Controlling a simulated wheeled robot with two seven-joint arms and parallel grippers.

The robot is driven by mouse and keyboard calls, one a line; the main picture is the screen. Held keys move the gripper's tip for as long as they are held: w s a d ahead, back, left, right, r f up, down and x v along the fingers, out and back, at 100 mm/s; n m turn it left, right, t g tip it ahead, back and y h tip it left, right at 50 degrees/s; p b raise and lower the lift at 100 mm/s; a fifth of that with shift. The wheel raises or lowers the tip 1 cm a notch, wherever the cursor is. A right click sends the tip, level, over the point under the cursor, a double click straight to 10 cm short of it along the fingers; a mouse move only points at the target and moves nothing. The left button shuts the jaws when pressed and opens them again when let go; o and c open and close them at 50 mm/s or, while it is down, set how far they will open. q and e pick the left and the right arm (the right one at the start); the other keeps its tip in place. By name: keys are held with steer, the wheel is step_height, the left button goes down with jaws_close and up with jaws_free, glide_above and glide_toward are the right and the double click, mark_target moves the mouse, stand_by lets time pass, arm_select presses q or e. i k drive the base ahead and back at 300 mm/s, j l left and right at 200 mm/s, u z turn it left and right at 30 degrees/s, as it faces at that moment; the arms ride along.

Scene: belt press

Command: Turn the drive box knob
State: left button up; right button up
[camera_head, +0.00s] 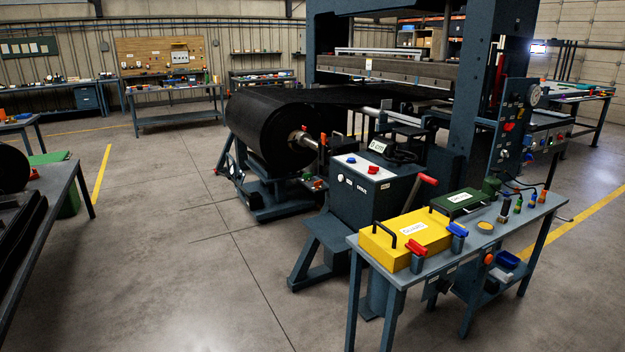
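A dark blue box with a light grey top, likely the drive box (357,210), stands beside the big black roll, left of the near workbench. A red knob or button (373,170) and a smaller blue one (351,160) sit on its top. Small white round parts (341,178) show on its upper front face. I cannot tell which of these is the knob of the task, or its setting. Neither of my grippers is in view.
The near bench (405,276) holds a yellow case (405,235), a green case (459,201) and bottles. A red-tipped lever (427,180) rises behind it. The black roll (268,128) sits on a stand. The floor (190,270) left of the box is clear.

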mark_target(372, 170)
steer(key=i+j+z, duration=0.1)
steer(key=i+z, duration=0.3)
steer(key=i+j+z, duration=0.25)
steer(key=i+z, duration=0.15)
steer(key=i, duration=0.15)
steer(key=i+j+z, duration=0.4)
